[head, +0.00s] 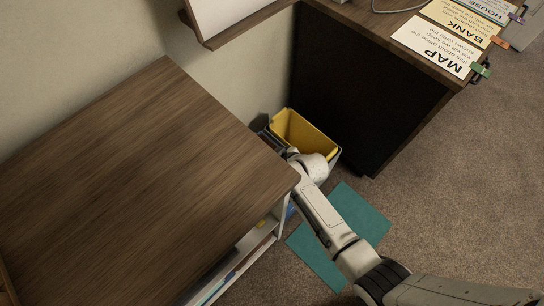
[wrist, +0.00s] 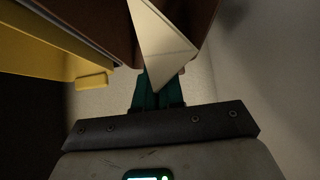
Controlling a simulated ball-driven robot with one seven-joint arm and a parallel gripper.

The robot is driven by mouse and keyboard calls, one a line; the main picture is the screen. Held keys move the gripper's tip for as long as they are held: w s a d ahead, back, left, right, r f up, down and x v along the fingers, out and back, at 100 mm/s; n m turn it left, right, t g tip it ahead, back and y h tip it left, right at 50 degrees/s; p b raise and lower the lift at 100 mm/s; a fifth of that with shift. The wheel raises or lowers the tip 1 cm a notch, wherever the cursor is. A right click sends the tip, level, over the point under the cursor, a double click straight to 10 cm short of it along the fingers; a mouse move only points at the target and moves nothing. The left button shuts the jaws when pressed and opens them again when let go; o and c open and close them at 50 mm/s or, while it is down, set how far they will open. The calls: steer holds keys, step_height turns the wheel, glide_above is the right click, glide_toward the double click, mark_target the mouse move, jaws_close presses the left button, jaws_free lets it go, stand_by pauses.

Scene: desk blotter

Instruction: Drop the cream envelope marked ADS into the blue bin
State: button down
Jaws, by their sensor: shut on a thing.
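In the wrist view my gripper (wrist: 158,88) has its teal fingers shut on a pale cream envelope (wrist: 160,42). Only a pointed corner of the envelope shows, and no marking is readable on it. In the head view my arm reaches down past the desk corner to the bins, and its own wrist hides the fingers and the envelope. No bin that is clearly blue shows in either view.
A yellow bin (head: 304,134) stands against the dark cabinet (head: 365,95); its yellow side also shows in the wrist view (wrist: 40,48). A brown surface (wrist: 199,18) lies beyond the envelope. The wooden desktop (head: 130,170) is bare. A teal mat (head: 362,212) lies on the carpet.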

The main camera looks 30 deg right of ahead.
steer(key=c, duration=1.2)
jaws_free()
steer(key=shift+o, duration=0.2)
steer(key=p+v, duration=0.4)
steer(key=v, duration=0.6)
steer(key=shift+s+r, duration=0.3)
steer(key=shift+d, duration=0.1)
